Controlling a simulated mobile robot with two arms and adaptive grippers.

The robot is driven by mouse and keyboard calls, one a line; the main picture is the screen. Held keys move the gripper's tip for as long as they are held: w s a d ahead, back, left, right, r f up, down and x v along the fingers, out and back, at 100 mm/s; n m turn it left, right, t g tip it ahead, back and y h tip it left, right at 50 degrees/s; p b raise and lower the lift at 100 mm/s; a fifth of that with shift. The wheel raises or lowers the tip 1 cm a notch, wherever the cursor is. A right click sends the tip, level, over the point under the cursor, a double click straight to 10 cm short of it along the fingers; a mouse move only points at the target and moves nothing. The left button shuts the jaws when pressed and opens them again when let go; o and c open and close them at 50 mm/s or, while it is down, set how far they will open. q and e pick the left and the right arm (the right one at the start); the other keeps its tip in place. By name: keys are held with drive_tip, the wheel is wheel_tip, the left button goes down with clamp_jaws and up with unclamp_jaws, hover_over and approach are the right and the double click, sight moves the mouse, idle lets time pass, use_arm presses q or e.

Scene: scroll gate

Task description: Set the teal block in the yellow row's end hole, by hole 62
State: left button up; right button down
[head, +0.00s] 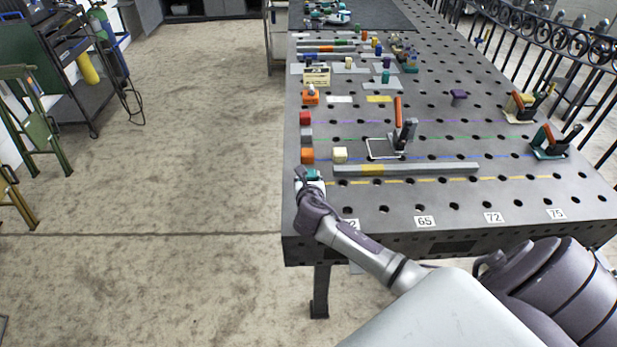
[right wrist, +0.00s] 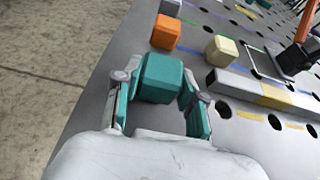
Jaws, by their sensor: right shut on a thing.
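The teal block (right wrist: 162,77) sits between the fingers of my right gripper (right wrist: 158,92) in the right wrist view, and the gripper is shut on it. In the head view my right gripper (head: 310,183) is at the table's left edge, with the block's teal top (head: 313,174) just showing. The yellow dashed row (head: 420,180) runs across the table near its front, to the right of the gripper. The number label ending in 2 (head: 352,224) is partly hidden by my arm. The row's end hole is hidden behind the gripper. My left gripper is out of view.
An orange block (head: 307,156) and a cream block (head: 340,155) stand just beyond the gripper. A grey bar with a yellow band (head: 430,168) lies along the row. A red-handled clamp (head: 400,130) stands farther back. The table (head: 470,200) is clear at front right.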

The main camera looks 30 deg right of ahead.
drive_tip(key=shift+f, duration=0.4)
drive_tip(key=c, duration=0.6)
unclamp_jaws()
drive_tip(key=shift+s, duration=0.1)
drive_tip(key=v, duration=1.2)
